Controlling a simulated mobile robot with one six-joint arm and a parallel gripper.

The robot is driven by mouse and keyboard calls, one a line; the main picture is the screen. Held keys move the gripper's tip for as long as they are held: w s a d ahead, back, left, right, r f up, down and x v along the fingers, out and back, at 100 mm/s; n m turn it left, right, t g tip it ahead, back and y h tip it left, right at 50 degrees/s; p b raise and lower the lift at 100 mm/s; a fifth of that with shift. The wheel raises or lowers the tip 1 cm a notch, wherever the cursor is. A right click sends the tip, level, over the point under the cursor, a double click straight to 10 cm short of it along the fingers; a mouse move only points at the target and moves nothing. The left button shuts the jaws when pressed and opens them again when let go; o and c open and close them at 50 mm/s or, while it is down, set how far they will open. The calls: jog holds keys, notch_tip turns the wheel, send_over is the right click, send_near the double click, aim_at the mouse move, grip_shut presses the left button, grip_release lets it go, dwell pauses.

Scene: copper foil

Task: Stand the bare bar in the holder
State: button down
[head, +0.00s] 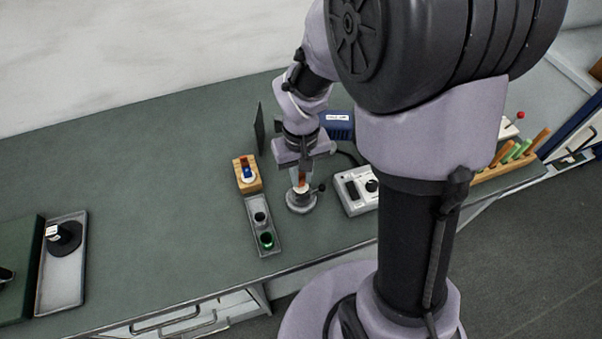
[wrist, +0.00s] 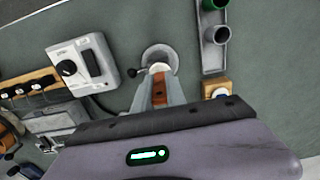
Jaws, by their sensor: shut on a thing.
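My gripper (head: 301,175) points down over the bench and is shut on a copper-coloured bar (head: 302,180). The bar also shows between the fingers in the wrist view (wrist: 160,92). Directly below is a round grey metal holder (head: 301,205) with a side knob, seen beyond the fingertips in the wrist view (wrist: 160,56). A pale ring or top shows at the bar's lower end. The fingers hide part of the bar, and I cannot tell whether the bar is inside the holder or just above it.
A white control box (head: 352,205) with a black knob stands close right of the holder. A grey tray (head: 277,247) with two cups and a wooden block (head: 244,161) are close left. A dark upright panel (head: 259,130) stands behind. The bench's left middle is clear.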

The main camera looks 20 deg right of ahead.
jog(key=shift+f, duration=0.2)
jog(key=shift+f+b, duration=0.3)
jog(key=shift+b, duration=0.15)
jog(key=c, duration=1.3)
grip_release()
jog(key=shift+r, duration=0.1)
notch_tip(320, 180, up, 17)
jog(key=p, duration=0.7)
jog(key=shift+r, duration=0.2)
jog(key=o, duration=0.3)
jog(key=shift+o, duration=0.2)
jog(key=shift+r+p, duration=0.95)
jog(key=shift+r, duration=0.05)
